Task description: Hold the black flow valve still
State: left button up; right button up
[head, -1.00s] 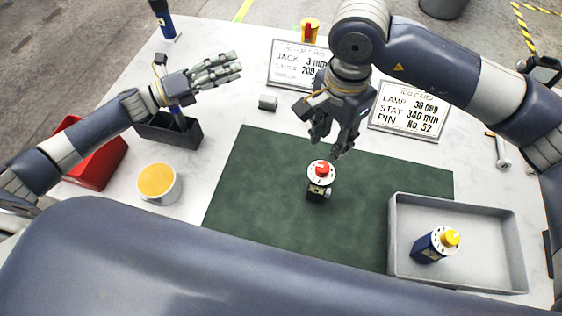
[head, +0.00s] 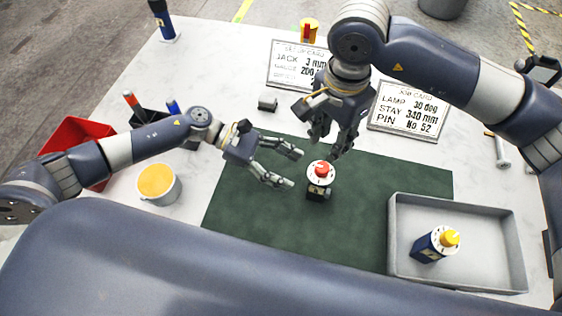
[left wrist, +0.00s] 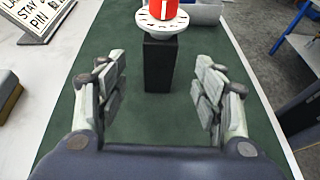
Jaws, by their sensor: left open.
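The black flow valve (head: 318,193) stands upright on the green mat (head: 385,185), with a white dial and a red knob on top. In the left wrist view the valve (left wrist: 160,65) stands ahead, between the lines of the fingers and beyond their tips. My left gripper (head: 296,168) is open and empty, just left of the valve, its fingers pointing at it without touching. It also shows in the left wrist view (left wrist: 160,88). My right gripper (head: 328,147) hangs just behind and above the valve, its fingertips apart with nothing seen between them.
A grey tray (head: 458,203) at right holds a blue valve with a yellow knob (head: 435,245). At left are a yellow-topped pot (head: 158,184), a red bin (head: 72,136) and a dark holder. Two cards (head: 408,110) and a small grey block (head: 267,103) stand behind the mat.

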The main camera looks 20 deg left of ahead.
aim_at(323, 167)
pick_arm(q)
jog(key=x, duration=0.9)
jog(key=shift+d, duration=0.15)
grip_shut()
pick_arm(e)
jog(key=o, duration=0.3)
notch_tip(323, 167, down, 11)
jog(key=m, duration=0.3)
jog(key=shift+r, duration=0.2)
jog(key=shift+c, duration=0.2)
